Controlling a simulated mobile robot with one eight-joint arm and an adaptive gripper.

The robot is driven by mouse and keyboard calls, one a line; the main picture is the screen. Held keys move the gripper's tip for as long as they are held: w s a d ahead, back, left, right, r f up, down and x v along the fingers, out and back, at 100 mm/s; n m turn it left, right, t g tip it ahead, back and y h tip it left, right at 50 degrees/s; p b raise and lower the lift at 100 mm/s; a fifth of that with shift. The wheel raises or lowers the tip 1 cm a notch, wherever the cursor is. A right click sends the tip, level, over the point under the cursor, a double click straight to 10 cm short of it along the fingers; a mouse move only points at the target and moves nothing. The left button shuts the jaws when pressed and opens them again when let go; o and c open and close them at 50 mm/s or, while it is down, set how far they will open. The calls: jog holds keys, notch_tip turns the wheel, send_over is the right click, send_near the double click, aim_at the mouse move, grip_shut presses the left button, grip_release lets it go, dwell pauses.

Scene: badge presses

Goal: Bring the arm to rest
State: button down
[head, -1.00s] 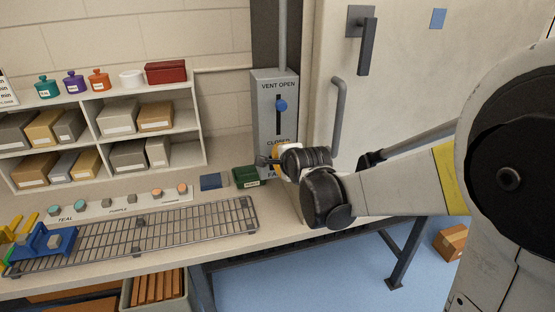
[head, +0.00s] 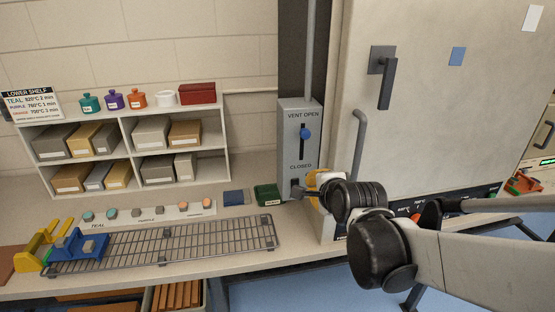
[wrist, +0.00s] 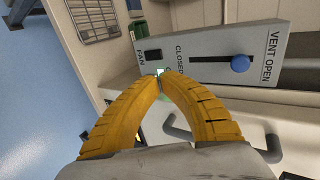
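My gripper (wrist: 160,77) has yellow fingers whose tips meet in the wrist view, with nothing clearly held between them. In the head view my gripper (head: 302,191) is at the lower front of the grey vent control box (head: 299,146), partly hidden by my dark wrist. The box carries a slider with a blue knob (head: 305,133), near the VENT OPEN end. In the wrist view the knob (wrist: 240,63) is right of the fingertips. A dark FAN switch (wrist: 153,56) lies just beyond the tips; I cannot tell whether they touch the box.
A wire rack (head: 190,241) with a blue fixture (head: 75,247) lies on the bench at left. A shelf (head: 122,150) with boxes stands behind it. A green block (head: 268,194) sits beside the vent box. A large cabinet with a door handle (head: 386,80) is right of it.

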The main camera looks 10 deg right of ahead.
jog(key=s+a+f+n+g, duration=0.1)
jog(key=s+f+n+g, duration=0.1)
jog(key=s+n, duration=0.7)
jog(key=s+a+f+n+g, duration=0.1)
jog(key=s+f+n+g, duration=0.1)
jog(key=s+n, duration=0.7)
jog(key=s+g, duration=0.1)
jog(key=s, duration=0.2)
jog(key=shift+s+f+b, duration=0.2)
jog(key=shift+s+b, duration=0.15)
jog(key=shift+b, duration=0.05)
